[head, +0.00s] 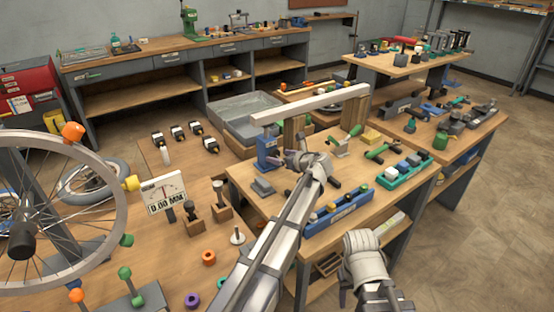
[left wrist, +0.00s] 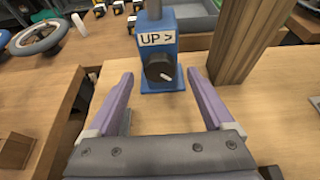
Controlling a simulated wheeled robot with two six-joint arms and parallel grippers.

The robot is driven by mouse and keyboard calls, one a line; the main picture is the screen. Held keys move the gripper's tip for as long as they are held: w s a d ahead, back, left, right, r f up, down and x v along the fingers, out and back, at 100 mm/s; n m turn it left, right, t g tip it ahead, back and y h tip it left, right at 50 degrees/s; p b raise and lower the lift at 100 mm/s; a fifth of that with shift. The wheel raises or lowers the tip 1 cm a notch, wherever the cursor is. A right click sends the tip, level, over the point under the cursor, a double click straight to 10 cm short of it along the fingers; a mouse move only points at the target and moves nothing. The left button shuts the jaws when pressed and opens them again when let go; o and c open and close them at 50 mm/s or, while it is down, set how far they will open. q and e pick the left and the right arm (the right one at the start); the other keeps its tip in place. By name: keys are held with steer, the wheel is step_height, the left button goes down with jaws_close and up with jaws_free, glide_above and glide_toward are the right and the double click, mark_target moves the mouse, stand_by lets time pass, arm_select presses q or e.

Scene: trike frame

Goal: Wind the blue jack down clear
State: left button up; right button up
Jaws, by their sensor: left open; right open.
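The blue jack (head: 267,152) stands upright on the wooden bench, under the left end of a long pale beam (head: 310,104). I cannot tell whether its top touches the beam. In the left wrist view the jack (left wrist: 160,50) shows a white "UP >" label and, below it, a dark round knob (left wrist: 160,70) with a white pointer mark. My left gripper (head: 300,158) is at the jack; in the wrist view its two purple fingers (left wrist: 158,95) are apart, either side of the knob and short of it, with nothing between them. Part of my right arm shows at the lower right; its fingers do not.
Wooden posts (head: 296,132) stand under the beam, close beside the jack; one (left wrist: 245,40) rises right of it. A blue tray (head: 345,212) and green tray (head: 405,172) sit right. Bench wood before the jack is clear.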

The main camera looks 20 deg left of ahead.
arm_select(q)
steer(key=x, duration=0.2)
steer(key=shift+w+a+f+b, duration=0.15)
steer(key=shift+w+b, duration=0.05)
steer(key=shift+b, duration=0.1)
steer(key=c, duration=1.4)
steer(key=shift+o, duration=0.2)
steer(key=shift+s, duration=0.1)
steer(key=shift+s+n+t+h, duration=0.1)
steer(key=shift+n+t+h, duration=0.5)
steer(key=shift+n, duration=0.5)
steer(key=shift+n+t+h+b, duration=0.3)
steer(key=shift+n+t+b, duration=0.45)
steer(key=shift+n, duration=0.45)
steer(key=o, duration=1.4)
steer(key=shift+c, duration=0.2)
